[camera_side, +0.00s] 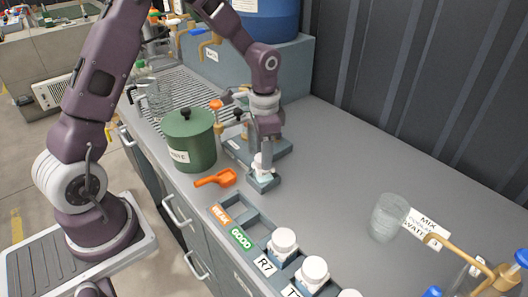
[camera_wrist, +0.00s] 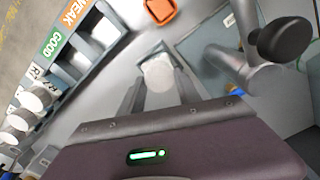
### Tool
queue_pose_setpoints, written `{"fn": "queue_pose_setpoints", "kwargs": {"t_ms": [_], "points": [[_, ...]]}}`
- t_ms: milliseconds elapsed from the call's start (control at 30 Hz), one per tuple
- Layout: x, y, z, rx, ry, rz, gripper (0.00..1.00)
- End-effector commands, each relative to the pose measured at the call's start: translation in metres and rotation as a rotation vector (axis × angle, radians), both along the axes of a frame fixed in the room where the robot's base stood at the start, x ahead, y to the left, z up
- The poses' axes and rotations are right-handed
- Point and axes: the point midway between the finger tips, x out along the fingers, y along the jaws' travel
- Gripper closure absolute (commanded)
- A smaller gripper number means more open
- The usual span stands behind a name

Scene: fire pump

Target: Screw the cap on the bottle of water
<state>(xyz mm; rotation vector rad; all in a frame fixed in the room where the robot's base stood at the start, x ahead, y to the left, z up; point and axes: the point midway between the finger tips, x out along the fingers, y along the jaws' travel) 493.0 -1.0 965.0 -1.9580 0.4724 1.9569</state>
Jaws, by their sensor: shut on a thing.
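My gripper (camera_side: 262,163) points straight down over a small grey-teal block (camera_side: 263,184) on the bench. It is shut on a white round cap (camera_wrist: 158,74), which sits between the two fingers in the wrist view. The cap is at the block, and in the side view only a bit of white shows between the fingers. Whatever is below the cap is hidden, so I cannot tell how it is seated on a bottle. Other white-capped bottles (camera_side: 283,241) stand in the labelled rack at the front.
An orange scoop (camera_side: 217,178) and a green lidded pot (camera_side: 189,140) are left of my gripper. A device with a black knob (camera_wrist: 280,40) stands close behind. The rack (camera_side: 240,211) has empty slots. A clear beaker (camera_side: 388,217) stands right; the bench between is free.

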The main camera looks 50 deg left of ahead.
Motion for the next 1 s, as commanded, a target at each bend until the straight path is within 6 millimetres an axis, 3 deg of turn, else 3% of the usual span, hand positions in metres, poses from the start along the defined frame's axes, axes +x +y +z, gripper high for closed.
{"fn": "queue_pose_setpoints", "kwargs": {"t_ms": [167, 200, 300, 500, 633, 1000], "points": [[0.0000, 0.0002, 0.0000, 0.000, 0.000, -0.018, 0.96], [0.0000, 0.0002, 0.0000, 0.000, 0.000, -0.018, 0.52], [0.0000, 0.0001, 0.0000, 0.000, 0.000, -0.016, 0.35], [-0.0001, 0.0000, 0.0000, 0.000, 0.000, -0.015, 0.35], [-0.0001, 0.0000, 0.0000, 0.000, 0.000, -0.015, 0.17], [-0.0001, 0.0000, -0.0001, 0.000, 0.000, -0.014, 0.17]]}}
